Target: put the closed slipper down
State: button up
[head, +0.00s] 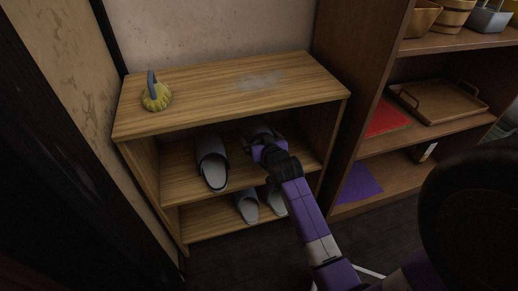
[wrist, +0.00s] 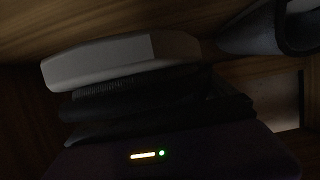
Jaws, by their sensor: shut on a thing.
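My gripper (head: 266,148) reaches into the upper compartment of the wooden shoe rack (head: 200,122). It is shut on a dark grey slipper (head: 257,131), mostly hidden behind the gripper in the head view. In the wrist view the held slipper's pale grey edge (wrist: 120,61) lies just beyond the black fingers (wrist: 150,100). I cannot tell whether it touches the middle board.
A pair of pale slippers (head: 247,206) sits on the bottom board. A yellow-green pumpkin-like object (head: 156,95) stands on the rack's top. To the right, a taller shelf holds a wooden tray (head: 438,100), a red sheet (head: 386,118) and a purple sheet (head: 358,186).

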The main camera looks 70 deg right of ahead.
jog(key=f+b, duration=0.1)
jog(key=f, duration=0.1)
jog(key=f+b, duration=0.1)
jog(key=f, duration=0.1)
jog(key=shift+w+d+f+b, duration=0.1)
jog(key=shift+d+f+b, duration=0.15)
jog(key=shift+b, duration=0.15)
jog(key=shift+a, duration=0.1)
jog(key=shift+r, duration=0.1)
jog(key=o, duration=1.1)
